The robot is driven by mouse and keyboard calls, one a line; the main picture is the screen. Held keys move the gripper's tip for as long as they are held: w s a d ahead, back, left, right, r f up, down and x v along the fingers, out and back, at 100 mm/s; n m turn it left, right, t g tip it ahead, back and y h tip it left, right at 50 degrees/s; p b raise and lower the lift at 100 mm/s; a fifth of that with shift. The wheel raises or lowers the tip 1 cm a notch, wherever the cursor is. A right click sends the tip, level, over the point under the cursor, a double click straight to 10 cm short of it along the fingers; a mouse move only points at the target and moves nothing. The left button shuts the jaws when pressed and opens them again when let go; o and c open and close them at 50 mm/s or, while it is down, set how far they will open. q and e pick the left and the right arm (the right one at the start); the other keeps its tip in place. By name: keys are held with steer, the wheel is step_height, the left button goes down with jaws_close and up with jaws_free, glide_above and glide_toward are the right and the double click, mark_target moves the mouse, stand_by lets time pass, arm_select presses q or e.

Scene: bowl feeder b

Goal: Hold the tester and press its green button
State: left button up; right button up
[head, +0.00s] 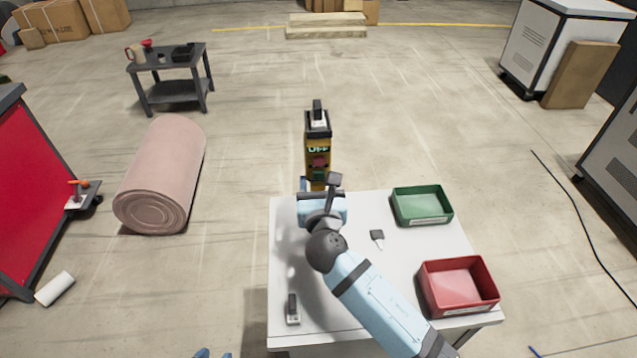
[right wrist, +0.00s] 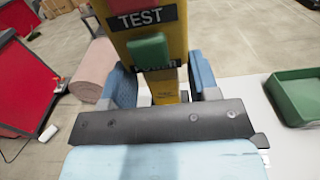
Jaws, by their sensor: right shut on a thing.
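The tester (head: 313,164) is a tall yellow box with a dark top, a display reading OFF and a red button. Nothing is seen touching the green button.
On the white table (head: 410,255), a green bin (head: 421,220) and a red bin (head: 462,309) stand at the right. A small dark piece (head: 377,236) and a black-and-white piece (head: 293,309) lie on it. A pink roll (head: 165,170) lies on the floor left.

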steer(key=shift+f+b, duration=0.7)
steer(key=shift+f, duration=0.55)
steer(key=shift+f+b, duration=0.85)
steer(key=shift+f, duration=0.5)
steer(key=shift+f+b, duration=0.45)
steer(key=shift+f, duration=0.3)
arm_select(q)
steer(key=shift+w+d+f+b, duration=0.1)
steer(key=shift+f+b, duration=0.1)
steer(key=shift+f, duration=0.35)
steer(key=shift+w+d+f+b, duration=0.1)
steer(key=shift+f+b, duration=0.05)
steer(key=shift+f, duration=0.35)
arm_select(e)
steer(key=shift+f, duration=0.75)
steer(key=o, duration=0.3)
steer(key=shift+f, duration=0.1)
steer(key=c, duration=0.4)
arm_select(q)
jaws_close()
arm_select(e)
steer(key=shift+c, duration=0.4)
